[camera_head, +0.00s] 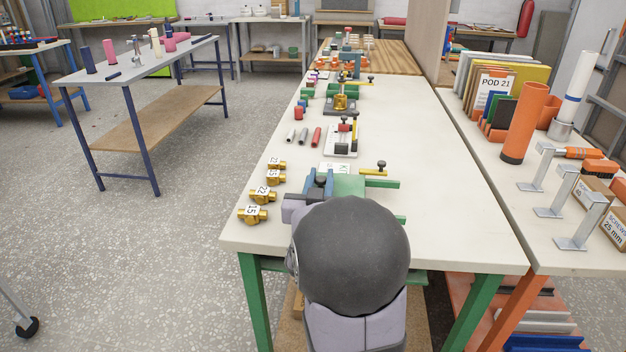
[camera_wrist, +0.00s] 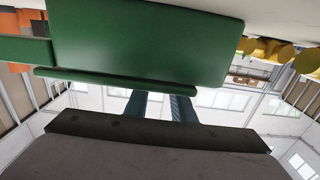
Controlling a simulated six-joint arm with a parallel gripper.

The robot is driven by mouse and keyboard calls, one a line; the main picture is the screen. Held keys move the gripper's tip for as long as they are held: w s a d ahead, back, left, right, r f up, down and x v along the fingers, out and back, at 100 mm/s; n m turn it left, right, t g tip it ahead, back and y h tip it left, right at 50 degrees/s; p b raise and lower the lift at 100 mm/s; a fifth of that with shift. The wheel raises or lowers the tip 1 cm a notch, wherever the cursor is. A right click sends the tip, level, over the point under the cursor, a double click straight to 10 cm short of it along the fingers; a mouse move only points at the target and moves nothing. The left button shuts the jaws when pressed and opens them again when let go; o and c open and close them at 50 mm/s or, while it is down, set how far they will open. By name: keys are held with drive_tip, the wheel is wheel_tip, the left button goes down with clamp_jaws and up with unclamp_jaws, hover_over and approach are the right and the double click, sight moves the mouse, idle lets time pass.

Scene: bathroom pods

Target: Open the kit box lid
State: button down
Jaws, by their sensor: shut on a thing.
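The green kit box (camera_head: 352,184) is near the front end of the white bench, partly hidden behind my own arm. In the wrist view a broad green panel (camera_wrist: 150,40) fills the top, with a thin green lip (camera_wrist: 130,81) along its lower edge. My gripper (camera_head: 320,184) has blue fingers at the left side of the green box. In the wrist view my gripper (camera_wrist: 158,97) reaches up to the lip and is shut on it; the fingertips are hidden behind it. I cannot tell how far the lid is raised.
Several brass fittings with number labels (camera_head: 262,195) stand along the bench's left edge. A yellow-handled valve (camera_head: 378,170) is just behind the box. Red and grey cylinders (camera_head: 316,137) lie farther back. The bench (camera_head: 450,215) is clear to the right.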

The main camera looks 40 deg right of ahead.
sight(359, 191)
drive_tip(key=s+d+b, duration=0.2)
drive_tip(key=s+d, duration=0.4)
drive_tip(key=shift+s+d, duration=0.2)
drive_tip(key=c, duration=1.5)
unclamp_jaws()
wheel_tip(359, 191, up, 10)
drive_tip(key=shift+r+p, duration=0.1)
drive_tip(key=shift+p, duration=0.5)
